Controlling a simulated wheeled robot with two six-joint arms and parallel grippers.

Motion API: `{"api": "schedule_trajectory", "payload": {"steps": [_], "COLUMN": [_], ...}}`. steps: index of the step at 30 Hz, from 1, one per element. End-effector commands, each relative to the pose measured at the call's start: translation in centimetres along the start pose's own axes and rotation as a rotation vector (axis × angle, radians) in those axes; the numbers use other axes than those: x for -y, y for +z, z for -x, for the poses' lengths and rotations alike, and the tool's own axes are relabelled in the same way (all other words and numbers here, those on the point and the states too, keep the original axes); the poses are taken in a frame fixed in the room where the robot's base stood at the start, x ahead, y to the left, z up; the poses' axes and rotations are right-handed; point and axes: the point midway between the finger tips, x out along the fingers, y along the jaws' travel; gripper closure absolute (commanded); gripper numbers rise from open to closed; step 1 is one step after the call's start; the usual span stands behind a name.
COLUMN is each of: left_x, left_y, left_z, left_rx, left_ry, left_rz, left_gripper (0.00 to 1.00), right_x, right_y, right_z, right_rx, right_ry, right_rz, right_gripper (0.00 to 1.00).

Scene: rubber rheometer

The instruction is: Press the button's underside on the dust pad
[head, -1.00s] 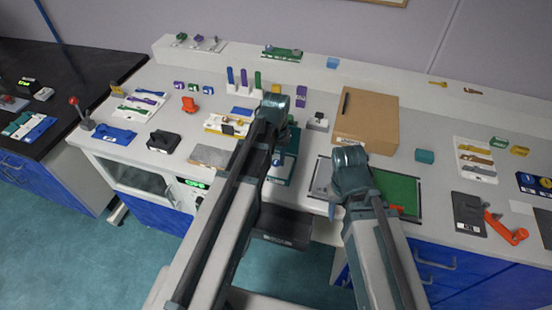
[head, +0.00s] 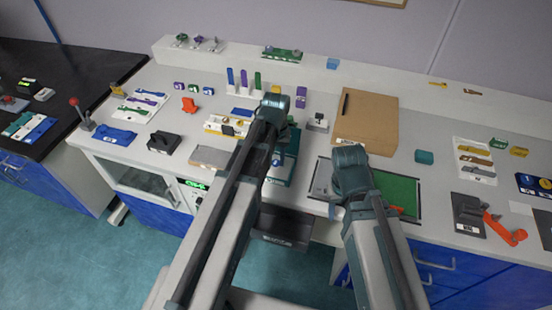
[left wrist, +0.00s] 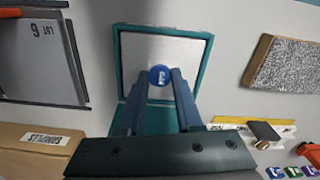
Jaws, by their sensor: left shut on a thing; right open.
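My left gripper (left wrist: 160,78) is shut on a small round blue button (left wrist: 159,74) with a white mark on its face. In the left wrist view the button shows in front of a pale grey pad (left wrist: 185,52) in a teal frame (left wrist: 119,62). I cannot tell whether its underside touches the pad. In the head view the teal frame (head: 276,182) is partly hidden by my left arm, and the left gripper (head: 278,158) is over it. My right gripper (head: 336,210) is open, mostly hidden by its own arm, near the green board.
A speckled grey slab (left wrist: 285,72) lies beside the framed pad. A cardboard box (head: 368,118) stands behind the green board (head: 400,190). A white and yellow holder (head: 226,124) with small parts is left of my left arm. Several racks and tools fill the bench.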

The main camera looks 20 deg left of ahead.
Motion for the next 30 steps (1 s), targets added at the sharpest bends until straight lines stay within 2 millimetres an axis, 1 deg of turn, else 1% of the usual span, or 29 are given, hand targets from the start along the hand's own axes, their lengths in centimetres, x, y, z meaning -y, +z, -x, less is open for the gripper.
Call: {"api": "schedule_trajectory", "payload": {"steps": [1,3,22,25,30], "left_x": [0.0,0.0,0.0,0.0,0.0], "left_y": [0.0,0.0,-0.1,-0.1,-0.1], "left_z": [0.7,1.3,6.2,6.6,6.5], "left_rx": [0.000,-0.001,-0.001,-0.001,-0.001], "left_ry": [0.000,0.000,0.000,0.000,0.000], "left_rz": [0.000,0.000,0.000,0.000,0.000], "left_gripper": [1.00,1.00,1.00,1.00,1.00], "right_x": [-0.1,-0.1,-0.6,-0.6,-0.6], "right_y": [0.1,0.1,0.4,0.4,0.4], "right_z": [0.7,1.3,6.1,6.5,6.4], "right_rx": [0.000,0.000,0.000,0.000,0.000], "right_ry": [0.000,0.000,0.000,0.000,0.000], "right_rz": [0.000,0.000,0.000,0.000,0.000], "right_gripper": [0.50,0.50,0.50,0.50,0.50]}}
